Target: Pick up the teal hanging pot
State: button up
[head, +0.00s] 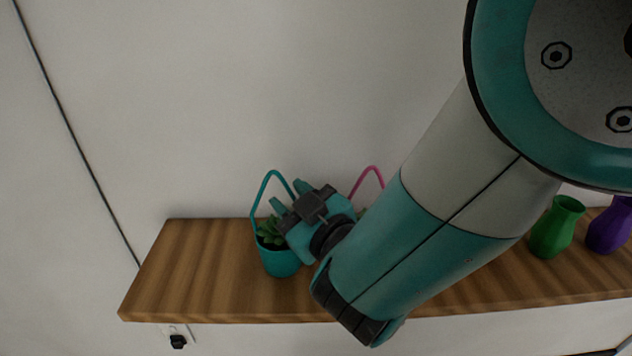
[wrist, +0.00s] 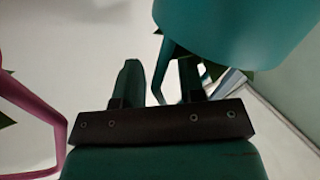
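The teal hanging pot (head: 281,263) stands upright on the wooden shelf, with a green plant in it and a tall arched teal handle (head: 264,190). My gripper (head: 290,196) is at the right leg of this handle, above and right of the pot body. In the wrist view the pot (wrist: 235,28) fills the upper right, and its handle runs down between the two spread fingers of my gripper (wrist: 160,66). The fingers look apart, with gaps beside the handle. My arm hides part of the pot's right side in the head view.
A pink arched handle (head: 373,173) rises close to the right of my gripper; it also shows in the wrist view (wrist: 30,98). Green (head: 556,229) and purple (head: 608,230) vases stand farther right on the shelf (head: 190,272). The shelf's left end is clear. A wall is behind.

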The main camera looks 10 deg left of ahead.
jog(key=shift+w, duration=0.1)
jog(key=shift+a, duration=0.1)
jog(key=shift+c, duration=0.4)
grip_shut()
dwell(0.9)
